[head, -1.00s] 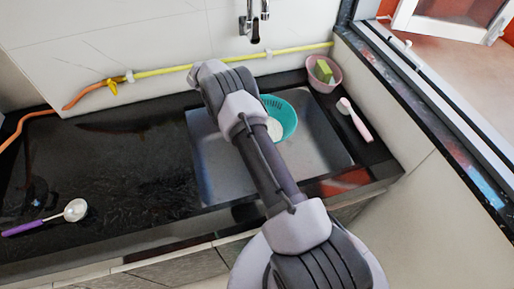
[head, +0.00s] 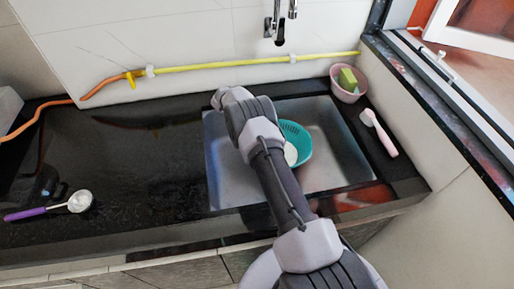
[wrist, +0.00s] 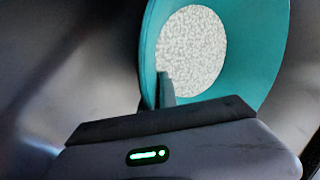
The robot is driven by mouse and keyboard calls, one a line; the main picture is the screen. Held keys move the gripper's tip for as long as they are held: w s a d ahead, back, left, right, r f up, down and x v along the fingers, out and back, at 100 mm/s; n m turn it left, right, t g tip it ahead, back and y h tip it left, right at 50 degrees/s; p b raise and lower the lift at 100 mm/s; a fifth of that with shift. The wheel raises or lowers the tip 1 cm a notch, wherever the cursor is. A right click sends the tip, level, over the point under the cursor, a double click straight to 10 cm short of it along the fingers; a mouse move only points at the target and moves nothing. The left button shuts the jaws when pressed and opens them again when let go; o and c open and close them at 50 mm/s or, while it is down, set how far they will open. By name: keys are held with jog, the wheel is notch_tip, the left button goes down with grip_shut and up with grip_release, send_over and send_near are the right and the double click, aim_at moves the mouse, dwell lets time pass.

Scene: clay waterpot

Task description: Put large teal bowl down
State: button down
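The large teal bowl (head: 297,135) shows in the head view inside the sink area, partly hidden behind my arm. It is tilted, with a pale round area at its bottom. In the wrist view the teal bowl (wrist: 262,50) fills the upper middle, and the pale area is speckled. My gripper (wrist: 164,90) has one finger visible against the inner side of the bowl's near wall; the other finger is hidden. It appears shut on the rim. The head view hides the gripper behind the arm. I cannot tell whether the bowl touches the sink floor.
The grey sink (head: 335,165) is set in a black counter (head: 130,160). A pink bowl (head: 346,95) with a green sponge stands at the back right, near a pink brush (head: 380,133). A purple-handled ladle (head: 50,207) lies left. A faucet (head: 280,15) is above.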

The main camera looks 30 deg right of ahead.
jog(key=c, duration=1.6)
grip_release()
